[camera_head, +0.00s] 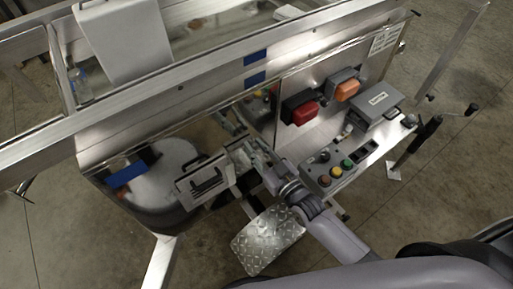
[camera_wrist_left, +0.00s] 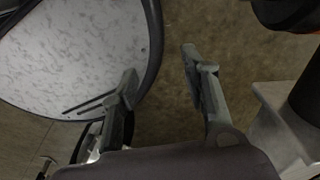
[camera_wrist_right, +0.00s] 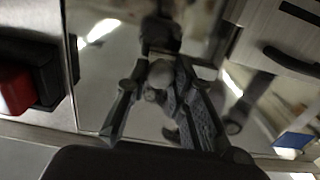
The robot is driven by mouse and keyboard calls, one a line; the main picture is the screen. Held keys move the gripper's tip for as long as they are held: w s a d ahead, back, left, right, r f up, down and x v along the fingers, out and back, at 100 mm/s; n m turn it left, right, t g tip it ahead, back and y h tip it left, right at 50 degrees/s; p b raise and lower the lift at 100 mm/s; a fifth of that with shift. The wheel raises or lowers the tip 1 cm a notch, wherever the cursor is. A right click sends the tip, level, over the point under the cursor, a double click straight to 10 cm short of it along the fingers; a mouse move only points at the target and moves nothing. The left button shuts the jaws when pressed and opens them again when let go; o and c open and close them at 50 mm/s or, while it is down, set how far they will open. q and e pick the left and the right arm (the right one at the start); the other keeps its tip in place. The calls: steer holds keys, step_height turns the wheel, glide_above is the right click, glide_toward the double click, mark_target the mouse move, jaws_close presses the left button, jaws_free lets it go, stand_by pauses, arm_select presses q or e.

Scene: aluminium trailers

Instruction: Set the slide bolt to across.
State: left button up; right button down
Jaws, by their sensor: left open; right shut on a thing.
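My right gripper (camera_head: 250,152) reaches the trailer's shiny side panel in the head view, between the light box and the control panel. In the right wrist view its fingers (camera_wrist_right: 158,88) are closed around a small rounded knob (camera_wrist_right: 160,74), which seems to be the slide bolt's handle. The fingers hide most of the bolt, so I cannot tell its position. My left gripper (camera_wrist_left: 162,72) is open and empty in the left wrist view, over the dark floor. It is not visible in the head view.
A control panel (camera_head: 325,182) with coloured buttons stands right of my right gripper, below red (camera_head: 306,112) and orange (camera_head: 347,90) lamps. A metal box with a black handle (camera_head: 205,180) is left of it. A tread plate (camera_head: 267,240) lies below. A mottled grey disc (camera_wrist_left: 75,50) is beside my left gripper.

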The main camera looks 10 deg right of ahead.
mark_target(233, 150)
stand_by(0.4)
steer(key=a, duration=0.1)
steer(key=s+a+p, duration=0.1)
steer(key=a, duration=0.1)
steer(key=s+a, duration=0.1)
steer(key=a, duration=0.1)
steer(key=shift+a, duration=0.15)
steer(key=shift+f, duration=0.1)
steer(key=c, duration=1.4)
jaws_free()
steer(key=shift+s, duration=0.1)
steer(key=shift+s+d, duration=0.25)
steer(key=shift+s, duration=0.2)
steer(key=v, duration=1.1)
